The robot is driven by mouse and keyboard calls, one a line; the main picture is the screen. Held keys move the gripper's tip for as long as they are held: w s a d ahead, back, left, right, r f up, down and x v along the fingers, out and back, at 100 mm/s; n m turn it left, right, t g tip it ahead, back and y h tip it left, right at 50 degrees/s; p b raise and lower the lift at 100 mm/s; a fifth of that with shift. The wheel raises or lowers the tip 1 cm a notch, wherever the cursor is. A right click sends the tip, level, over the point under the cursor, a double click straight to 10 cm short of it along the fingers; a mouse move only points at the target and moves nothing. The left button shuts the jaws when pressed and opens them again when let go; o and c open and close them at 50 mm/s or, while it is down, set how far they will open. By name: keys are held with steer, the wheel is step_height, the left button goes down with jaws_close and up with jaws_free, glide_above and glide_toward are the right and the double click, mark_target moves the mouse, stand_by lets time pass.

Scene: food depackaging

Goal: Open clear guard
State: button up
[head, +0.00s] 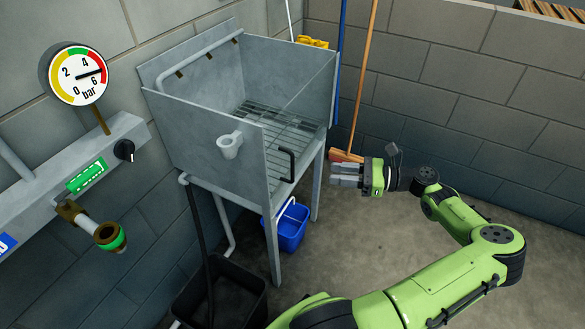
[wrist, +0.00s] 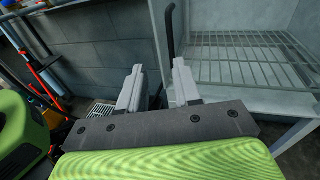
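The clear guard (head: 304,122) is a see-through panel on the front of the grey metal wash basin (head: 205,125). It looks closed, with the grating visible through it. Its black bar handle (head: 286,165) is at the panel's lower part. The handle also shows in the wrist view (wrist: 170,32), upright, beyond the fingertips and nearer the right finger. My gripper (head: 333,175) is to the right of the handle in the head view, apart from it. In the wrist view its two grey fingers (wrist: 158,78) are spread with nothing between them.
A blue bucket (head: 291,228) stands under the basin and a black bin (head: 240,290) in front of it. A broom (head: 363,80) leans on the wall behind my gripper. A gauge (head: 79,75) and a pipe valve (head: 108,235) are at left. The floor at right is clear.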

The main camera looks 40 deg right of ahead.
steer(key=s+d+m+t+h, duration=0.1)
steer(key=d, duration=0.1)
steer(key=b, duration=0.5)
glide_above(292, 179)
steer(key=shift+w+d+f, duration=0.1)
steer(key=shift+w+d, duration=0.1)
steer(key=shift+w, duration=0.05)
jaws_close()
